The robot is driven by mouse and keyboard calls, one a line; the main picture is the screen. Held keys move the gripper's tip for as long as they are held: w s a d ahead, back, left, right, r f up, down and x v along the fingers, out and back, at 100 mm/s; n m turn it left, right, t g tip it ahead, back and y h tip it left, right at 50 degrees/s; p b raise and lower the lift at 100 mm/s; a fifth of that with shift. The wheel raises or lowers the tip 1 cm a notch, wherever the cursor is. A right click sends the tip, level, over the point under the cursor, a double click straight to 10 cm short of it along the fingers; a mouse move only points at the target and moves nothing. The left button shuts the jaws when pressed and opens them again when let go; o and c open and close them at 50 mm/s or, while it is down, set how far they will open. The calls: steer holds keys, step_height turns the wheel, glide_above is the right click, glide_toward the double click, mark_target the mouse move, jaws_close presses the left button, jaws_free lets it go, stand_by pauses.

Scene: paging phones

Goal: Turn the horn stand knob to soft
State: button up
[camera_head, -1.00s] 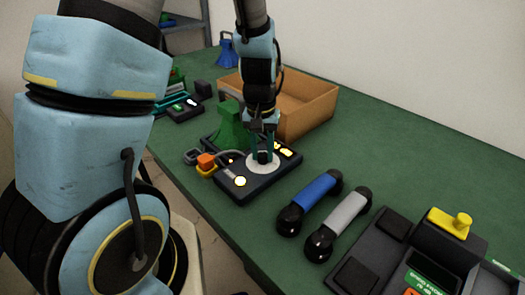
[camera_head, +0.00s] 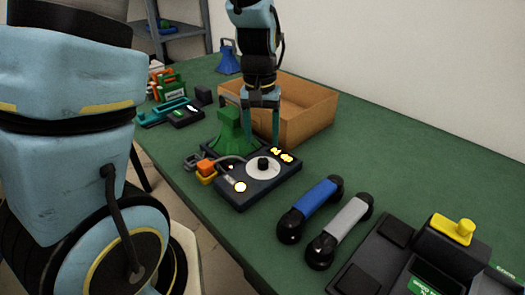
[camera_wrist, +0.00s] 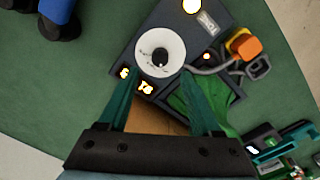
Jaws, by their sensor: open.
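The horn stand (camera_head: 268,186) is a dark box on the green table with a green horn (camera_head: 232,132) at its back left. Its black knob (camera_head: 263,163) sits on a white round dial (camera_head: 251,172). The knob also shows in the wrist view (camera_wrist: 159,58), on the white dial near the top middle. My gripper (camera_head: 262,141) is open and empty, above and behind the knob, with its teal fingers spread apart. In the wrist view my fingertips (camera_wrist: 148,73) are on either side below the dial, apart from the knob. The dial's lettering is too small to read.
A cardboard box (camera_head: 306,112) stands just behind my gripper. A blue handset (camera_head: 310,207) and a grey handset (camera_head: 340,231) lie to the right. Green table is clear at the back right.

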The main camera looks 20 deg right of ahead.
step_height(320, 180, up, 4)
steer(key=shift+f, duration=0.1)
steer(key=shift+a, duration=0.15)
steer(key=a+n+t, duration=0.1)
steer(key=a+n, duration=0.3)
steer(key=a, duration=1.8)
steer(key=shift+f+t, duration=0.4)
steer(key=shift+f, duration=0.05)
steer(key=shift+c, duration=0.3)
